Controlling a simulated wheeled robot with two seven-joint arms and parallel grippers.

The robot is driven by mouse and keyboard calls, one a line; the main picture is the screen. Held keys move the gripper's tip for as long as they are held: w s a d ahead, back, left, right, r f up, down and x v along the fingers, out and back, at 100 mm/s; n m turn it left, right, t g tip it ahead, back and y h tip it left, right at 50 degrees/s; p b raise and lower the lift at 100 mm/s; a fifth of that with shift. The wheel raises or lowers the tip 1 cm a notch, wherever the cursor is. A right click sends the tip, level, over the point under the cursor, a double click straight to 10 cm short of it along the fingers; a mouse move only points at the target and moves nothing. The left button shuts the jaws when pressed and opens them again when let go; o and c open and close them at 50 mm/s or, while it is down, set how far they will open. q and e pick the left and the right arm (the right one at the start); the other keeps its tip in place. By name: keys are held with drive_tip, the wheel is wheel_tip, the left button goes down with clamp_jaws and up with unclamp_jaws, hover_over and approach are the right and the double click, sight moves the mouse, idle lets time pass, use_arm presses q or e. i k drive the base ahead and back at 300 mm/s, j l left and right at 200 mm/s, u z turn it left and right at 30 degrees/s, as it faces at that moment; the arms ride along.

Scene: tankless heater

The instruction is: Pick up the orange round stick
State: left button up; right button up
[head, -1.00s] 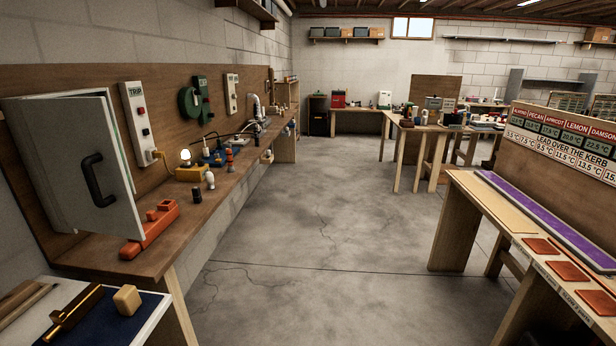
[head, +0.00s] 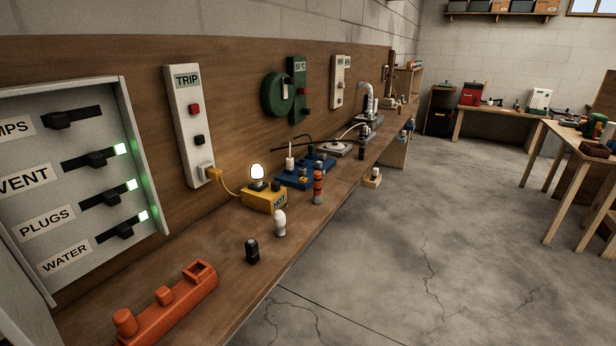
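An upright, slim, round orange stick (head: 318,187) with dark bands stands on the wooden wall bench, near its front edge. It is right of a yellow box with a lit bulb and in front of a blue block. Nothing holds it. Neither of my grippers is in the head view.
On the wooden bench (head: 215,255), a white bulb (head: 280,223), a black peg (head: 252,250) and an orange block (head: 165,309) stand nearer me.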

sight(317, 200)
drive_tip(key=i+l+u, duration=0.1)
drive_tip(key=u, duration=0.4)
drive_tip(key=l+u, duration=0.3)
drive_tip(key=u, duration=0.2)
drive_tip(key=l+u, duration=0.2)
drive_tip(key=u, duration=0.3)
drive_tip(key=l+u, duration=0.25)
drive_tip(key=u, duration=0.2)
